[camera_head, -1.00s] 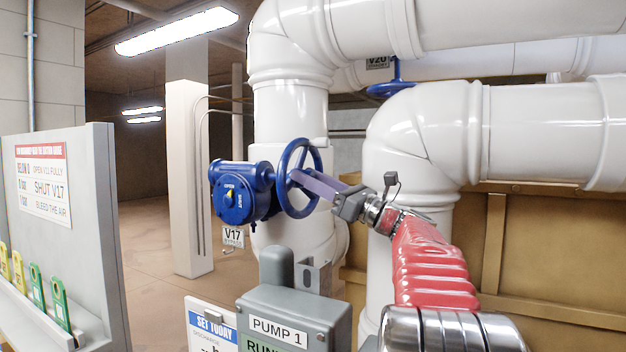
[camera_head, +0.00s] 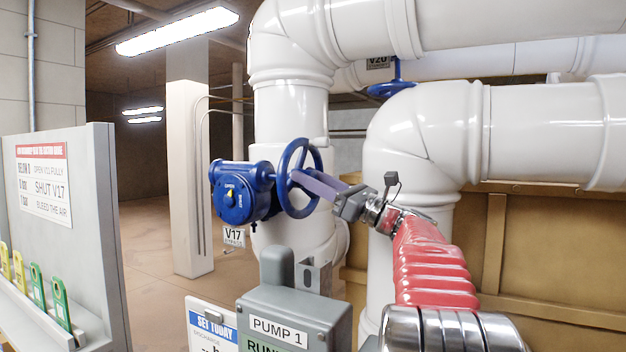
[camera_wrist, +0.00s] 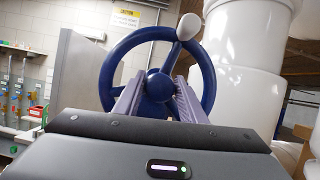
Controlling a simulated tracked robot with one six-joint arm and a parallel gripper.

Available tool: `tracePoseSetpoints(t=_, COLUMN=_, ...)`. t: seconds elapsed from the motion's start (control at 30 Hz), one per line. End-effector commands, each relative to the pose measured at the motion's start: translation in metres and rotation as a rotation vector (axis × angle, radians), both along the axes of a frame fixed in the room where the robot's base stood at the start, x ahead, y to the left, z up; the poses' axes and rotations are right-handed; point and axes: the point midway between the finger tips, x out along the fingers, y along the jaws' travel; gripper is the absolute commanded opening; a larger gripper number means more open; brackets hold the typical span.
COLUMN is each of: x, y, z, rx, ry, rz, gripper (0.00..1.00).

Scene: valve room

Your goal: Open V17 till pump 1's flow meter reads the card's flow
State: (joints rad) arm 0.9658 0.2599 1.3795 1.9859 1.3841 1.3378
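My gripper (camera_head: 296,178) reaches in from the right to the wheel's middle. In the wrist view the handwheel (camera_wrist: 115,62) faces me, with a pale knob (camera_wrist: 188,27) at its upper right rim. The two purple fingers of my gripper (camera_wrist: 160,80) stand apart on either side of the hub; whether they press on it I cannot tell. The set-today card (camera_head: 212,325) is partly hidden and its flow unreadable. No flow meter reading is legible.
A grey PUMP 1 box (camera_head: 290,315) stands below the arm. A sign board (camera_head: 45,185) with colored tags is at left. White pipes (camera_head: 430,130) rise close behind and to the right. Another blue handwheel (camera_head: 392,89) sits higher, by the V20 tag.

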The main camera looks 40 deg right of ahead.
Motion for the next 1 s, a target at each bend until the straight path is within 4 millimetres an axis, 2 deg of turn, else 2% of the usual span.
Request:
tracePoseSetpoints(t=0.03, x=0.002, y=-0.004, z=-0.007, rx=0.006, ry=0.013, rz=-0.004, gripper=0.40)
tracePoseSetpoints(t=0.2, x=0.001, y=-0.003, z=-0.006, rx=0.004, ry=0.011, rz=-0.003, gripper=0.51)
tracePoseSetpoints(t=0.63, x=-0.003, y=-0.003, z=-0.003, rx=0.001, ry=0.004, rz=-0.001, gripper=0.51)
tracePoseSetpoints(t=0.77, x=-0.012, y=-0.007, z=-0.008, rx=0.003, ry=0.004, rz=-0.003, gripper=0.51)
tracePoseSetpoints(t=1.0, x=-0.044, y=-0.020, z=-0.022, rx=0.003, ry=0.005, rz=-0.005, gripper=0.51)
